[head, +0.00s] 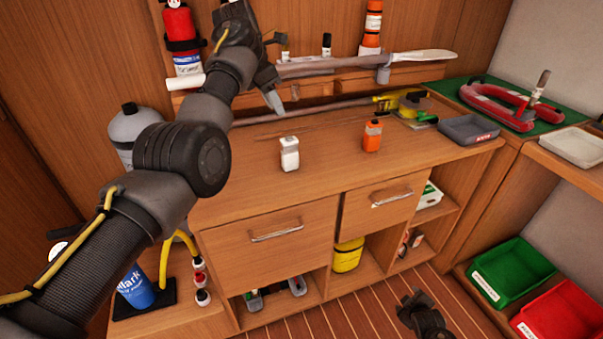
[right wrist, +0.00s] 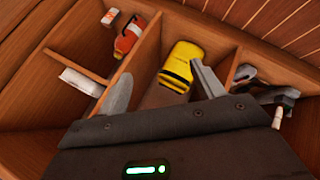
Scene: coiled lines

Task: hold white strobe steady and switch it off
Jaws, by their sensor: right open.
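The white strobe (head: 290,153) stands upright on the wooden counter (head: 330,185), left of an orange one (head: 372,135) of similar shape. Its switch is too small to make out. My left gripper (head: 272,98) hangs above and behind the strobe, apart from it, a grey fingertip pointing down; its jaw gap is not clear. My right gripper (head: 425,315) is low, in front of the cabinet. In the right wrist view its two fingers (right wrist: 160,90) are spread and empty, facing the open shelves with a yellow container (right wrist: 180,65).
A long-handled tool (head: 350,64) lies across the rack at the back. A grey tray (head: 468,130) and a yellow-black reel (head: 412,103) stand at the counter's right. Green (head: 511,272) and red (head: 560,315) bins are low right. The counter around the strobe is clear.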

